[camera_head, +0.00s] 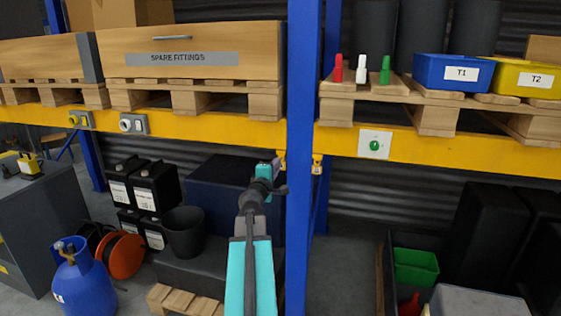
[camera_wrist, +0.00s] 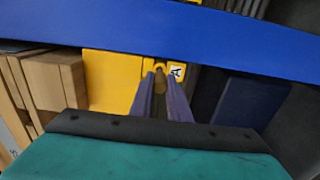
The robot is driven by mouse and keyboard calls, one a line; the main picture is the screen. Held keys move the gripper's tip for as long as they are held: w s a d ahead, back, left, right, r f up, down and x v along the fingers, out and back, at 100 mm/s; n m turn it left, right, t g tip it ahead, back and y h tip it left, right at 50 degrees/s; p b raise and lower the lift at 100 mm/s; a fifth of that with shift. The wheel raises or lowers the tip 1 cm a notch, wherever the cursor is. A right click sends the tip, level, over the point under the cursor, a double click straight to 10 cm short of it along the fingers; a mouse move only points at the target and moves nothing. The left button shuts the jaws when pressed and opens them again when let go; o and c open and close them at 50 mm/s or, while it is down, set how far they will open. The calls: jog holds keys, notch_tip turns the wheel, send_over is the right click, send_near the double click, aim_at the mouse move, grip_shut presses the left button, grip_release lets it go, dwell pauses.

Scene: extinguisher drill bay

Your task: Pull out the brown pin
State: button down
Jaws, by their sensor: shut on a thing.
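My gripper (camera_head: 279,166) is beside the left edge of the blue upright post, just below the yellow beam. In the wrist view its two grey-purple fingers (camera_wrist: 161,88) are closed in on a small brown pin (camera_wrist: 160,80), which sits between the fingertips. The pin is at a yellow fitting (camera_wrist: 159,63) beside a white label marked "A" (camera_wrist: 176,71). The pin still appears to be at the fitting; how deep it sits cannot be told. In the head view the gripper hides the pin, and part of the yellow fitting (camera_head: 282,156) shows.
The blue post (camera_head: 301,220) stands close to the gripper. A second yellow fitting (camera_head: 317,163) is on its right side. A dark blue box (camera_head: 222,185) is behind the arm.

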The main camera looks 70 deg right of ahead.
jog(key=shift+a, duration=1.1)
